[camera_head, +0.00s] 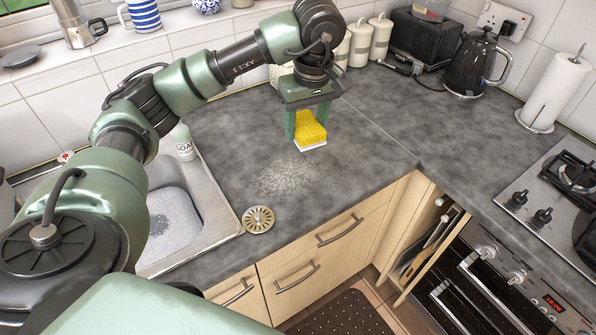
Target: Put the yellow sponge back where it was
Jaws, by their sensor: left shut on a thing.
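The yellow sponge (310,128) has a white bottom layer. It is at the grey countertop, right of the sink. I cannot tell whether the sponge's underside touches the counter. My right gripper is not in view.
The metal sink (212,190) with soapy water and a soap bottle (183,143) lie to the left. A sink strainer (258,220) and a pale patch lie on the counter. A black kettle (474,65), paper towel roll (556,92) and hob (560,185) stand right. Counter right of the sponge is clear.

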